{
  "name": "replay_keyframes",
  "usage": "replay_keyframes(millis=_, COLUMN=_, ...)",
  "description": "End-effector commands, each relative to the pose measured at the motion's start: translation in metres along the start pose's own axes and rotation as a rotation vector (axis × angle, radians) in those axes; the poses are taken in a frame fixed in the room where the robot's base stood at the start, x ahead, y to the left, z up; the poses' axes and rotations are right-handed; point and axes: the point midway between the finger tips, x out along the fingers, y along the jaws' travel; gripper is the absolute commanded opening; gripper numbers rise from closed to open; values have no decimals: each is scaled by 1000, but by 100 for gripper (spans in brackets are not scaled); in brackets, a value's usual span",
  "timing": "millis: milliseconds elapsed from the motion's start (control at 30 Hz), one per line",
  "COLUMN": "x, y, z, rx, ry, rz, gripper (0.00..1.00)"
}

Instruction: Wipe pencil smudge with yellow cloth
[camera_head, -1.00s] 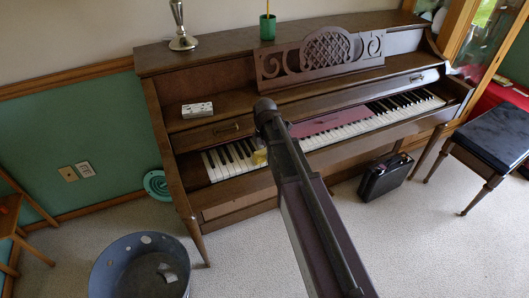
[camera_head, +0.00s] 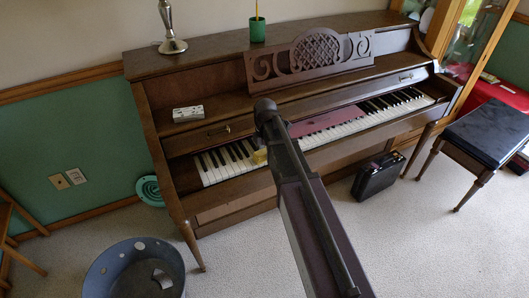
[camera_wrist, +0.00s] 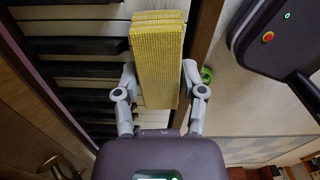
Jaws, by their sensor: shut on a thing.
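The yellow cloth (camera_wrist: 157,60) is a folded, textured block held between the two fingers of my gripper (camera_wrist: 160,85), over the piano keys (camera_wrist: 75,45) in the wrist view. In the head view a small part of the yellow cloth (camera_head: 260,156) shows at the left part of the keyboard (camera_head: 222,163), beside my arm. My gripper itself is hidden behind my arm there. Whether the cloth touches the keys I cannot tell. I cannot make out a pencil smudge in either view.
A reddish strip (camera_head: 315,122) lies along the middle keys. A white box (camera_head: 188,113), a green cup (camera_head: 257,30) and a lamp base (camera_head: 172,45) stand on the piano. A metal tub (camera_head: 135,268), black case (camera_head: 378,176) and bench (camera_head: 487,135) stand on the floor.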

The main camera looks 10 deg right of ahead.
Motion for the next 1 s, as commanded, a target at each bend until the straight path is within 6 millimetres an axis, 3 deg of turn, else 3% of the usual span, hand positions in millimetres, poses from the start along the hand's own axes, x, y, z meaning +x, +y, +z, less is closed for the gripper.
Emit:
replay_keyframes(millis=700, x=-2, y=-3, z=31, rx=2, ry=-2, rz=0, gripper=15)
replay_keyframes(millis=1000, x=-2, y=-3, z=32, rx=1, ry=-1, rz=0, gripper=15)
